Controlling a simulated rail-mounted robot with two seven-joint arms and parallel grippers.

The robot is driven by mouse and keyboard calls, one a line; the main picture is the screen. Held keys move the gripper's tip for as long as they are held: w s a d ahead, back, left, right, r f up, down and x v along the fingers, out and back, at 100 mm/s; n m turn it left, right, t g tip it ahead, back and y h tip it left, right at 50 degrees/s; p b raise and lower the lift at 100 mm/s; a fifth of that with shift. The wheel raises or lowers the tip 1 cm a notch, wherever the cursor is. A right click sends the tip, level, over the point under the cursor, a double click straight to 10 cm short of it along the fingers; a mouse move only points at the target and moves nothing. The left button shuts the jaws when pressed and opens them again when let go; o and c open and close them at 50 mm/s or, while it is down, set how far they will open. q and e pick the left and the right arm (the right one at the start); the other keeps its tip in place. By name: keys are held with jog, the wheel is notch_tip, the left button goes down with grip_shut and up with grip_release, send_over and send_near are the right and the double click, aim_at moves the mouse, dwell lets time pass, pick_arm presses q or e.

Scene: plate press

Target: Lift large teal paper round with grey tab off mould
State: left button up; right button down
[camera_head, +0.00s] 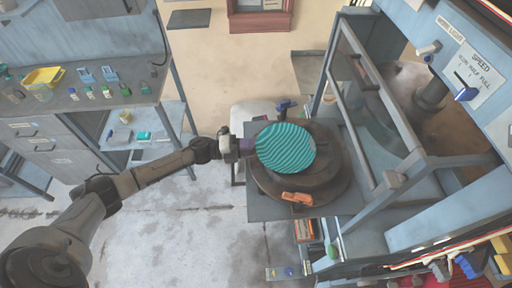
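The large teal paper round (286,150), with a ribbed face, shows over the dark round mould (335,180), offset to its upper left. I cannot tell whether it rests on the mould or is held above it. My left gripper (245,147) is at the round's left edge, its arm coming in from the lower left. The fingertips are too small to show whether they are shut on the edge. No grey tab can be made out; the gripper covers that side. My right gripper is not in view.
A press frame with a guard (372,95) stands close on the right. A bench (75,98) with small bottles is at left. Floor at front left is clear.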

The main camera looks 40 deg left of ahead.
pick_arm(q)
jog(key=shift+x, duration=1.05)
grip_shut()
dwell(0.4)
jog(key=shift+r, duration=0.1)
notch_tip(320, 180, up, 2)
jog(key=shift+r+p, duration=0.25)
jog(key=shift+p, duration=0.85)
jog(key=shift+f, duration=0.1)
